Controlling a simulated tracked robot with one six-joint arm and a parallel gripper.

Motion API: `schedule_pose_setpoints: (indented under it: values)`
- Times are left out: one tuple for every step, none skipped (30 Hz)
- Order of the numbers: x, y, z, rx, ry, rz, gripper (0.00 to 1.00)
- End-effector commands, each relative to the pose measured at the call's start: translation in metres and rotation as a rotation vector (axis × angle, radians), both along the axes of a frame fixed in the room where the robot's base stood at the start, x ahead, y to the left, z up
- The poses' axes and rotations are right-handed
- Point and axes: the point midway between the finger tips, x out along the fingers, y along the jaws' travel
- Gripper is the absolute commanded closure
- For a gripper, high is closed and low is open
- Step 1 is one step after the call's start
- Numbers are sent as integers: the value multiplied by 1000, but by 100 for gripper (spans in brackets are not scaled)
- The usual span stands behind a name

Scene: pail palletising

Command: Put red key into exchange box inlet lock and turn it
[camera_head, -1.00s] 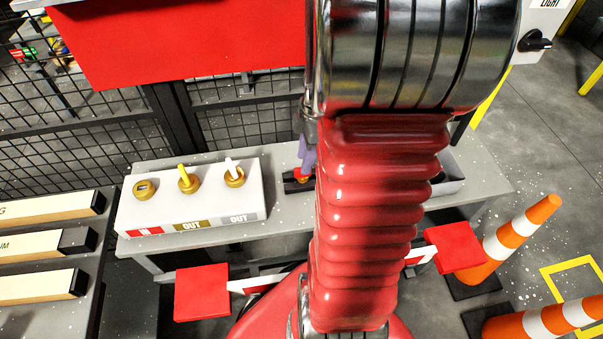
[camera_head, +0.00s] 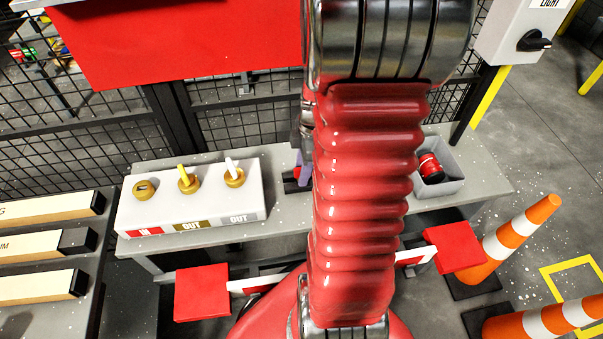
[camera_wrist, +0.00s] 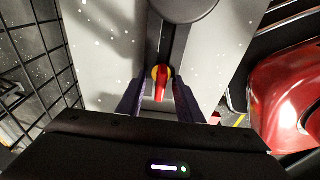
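The red key (camera_wrist: 160,88) stands in a yellow-ringed socket on a dark holder on the grey table. My gripper (camera_wrist: 159,90) has its two purple fingers apart on either side of the key, with gaps visible. In the head view my arm hides most of the gripper; a purple finger (camera_head: 304,168) shows over the table. The white exchange box (camera_head: 160,212) is at the left of the table. Its brass inlet lock (camera_head: 144,190), above the red IN label, is empty. The two OUT locks hold a yellow key (camera_head: 183,173) and a white key (camera_head: 231,164).
A grey bin (camera_head: 452,188) with a red-and-black object (camera_head: 430,168) stands at the right of the table. A mesh fence (camera_head: 70,155) and a red panel (camera_head: 180,45) are behind. Orange cones (camera_head: 515,232) stand at right. Bare table lies between box and holder.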

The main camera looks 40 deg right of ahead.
Motion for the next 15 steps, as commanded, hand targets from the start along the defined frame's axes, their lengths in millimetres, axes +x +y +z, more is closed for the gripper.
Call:
schedule_pose_setpoints:
  values:
    - [0,0,0,0,0,0,67]
    - [0,0,0,0,0,0,67]
    - [0,0,0,0,0,0,69]
    - [0,0,0,0,0,0,71]
    - [0,0,0,0,0,0,73]
    - [0,0,0,0,0,1,76]
    - [0,0,0,0,0,1,78]
    - [0,0,0,0,0,1,80]
    - [0,0,0,0,0,1,83]
    - [0,0,0,0,0,1,85]
    - [0,0,0,0,0,1,87]
    - [0,0,0,0,0,1,90]
    - [0,0,0,0,0,1,92]
    - [0,0,0,0,0,1,94]
    - [0,0,0,0,0,1,97]
